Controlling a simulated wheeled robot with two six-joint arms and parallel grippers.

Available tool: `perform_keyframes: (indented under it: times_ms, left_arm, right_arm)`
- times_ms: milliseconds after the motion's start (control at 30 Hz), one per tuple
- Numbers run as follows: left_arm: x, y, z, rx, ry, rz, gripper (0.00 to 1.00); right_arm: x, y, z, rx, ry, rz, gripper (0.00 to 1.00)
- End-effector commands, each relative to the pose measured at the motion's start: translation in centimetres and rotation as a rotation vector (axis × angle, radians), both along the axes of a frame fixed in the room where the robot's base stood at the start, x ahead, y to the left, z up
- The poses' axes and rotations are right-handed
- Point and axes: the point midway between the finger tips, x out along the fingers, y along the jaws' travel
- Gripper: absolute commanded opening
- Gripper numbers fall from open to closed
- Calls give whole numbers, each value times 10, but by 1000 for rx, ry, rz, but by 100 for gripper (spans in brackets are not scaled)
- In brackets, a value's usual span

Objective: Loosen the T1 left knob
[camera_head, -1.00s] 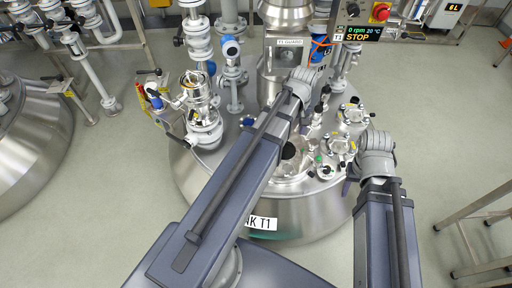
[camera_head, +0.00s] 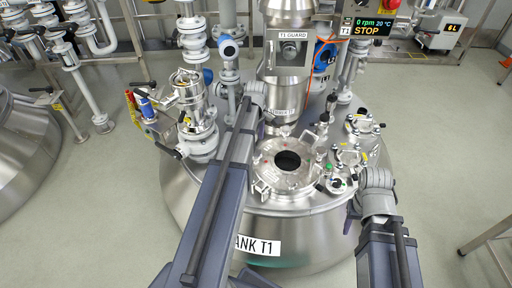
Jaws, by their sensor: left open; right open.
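Tank T1 (camera_head: 300,238) is a domed steel vessel in the middle, labelled at the front. On its top is a round lid (camera_head: 270,165) with a dark central opening and small clamp fittings around its rim. A fitting (camera_head: 262,188) sits at the lid's front left; I cannot tell if it is the left knob. My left gripper (camera_head: 267,118) is open beyond the lid's back left, near the central column, and partly hidden by its wrist. My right gripper (camera_head: 351,212) is open, low at the tank's right side, apart from the lid. Neither holds anything.
The T1 guard column (camera_head: 287,55) rises behind the lid. Valves and pipes (camera_head: 197,120) crowd the left side. Sight-glass fittings (camera_head: 347,156) stand right of the lid. A control panel (camera_head: 368,26) reads STOP at the upper right.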

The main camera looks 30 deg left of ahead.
Motion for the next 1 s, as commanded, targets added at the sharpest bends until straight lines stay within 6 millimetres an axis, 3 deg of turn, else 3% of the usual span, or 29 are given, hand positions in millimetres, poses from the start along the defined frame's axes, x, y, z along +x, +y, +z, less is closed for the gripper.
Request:
perform_keyframes:
  times_ms: [167, 233, 1000]
  left_arm:
    - [0, 0, -32, 0, 0, -2, 88]
    - [0, 0, -22, 0, 0, -99, 88]
    - [0, -1, -21, 0, 0, -1201, 88]
  right_arm:
    - [0, 0, -32, -1, 0, 0, 50]
    - [0, 0, -22, -1, 0, 0, 50]
    - [0, 0, -22, -1, 0, 0, 50]
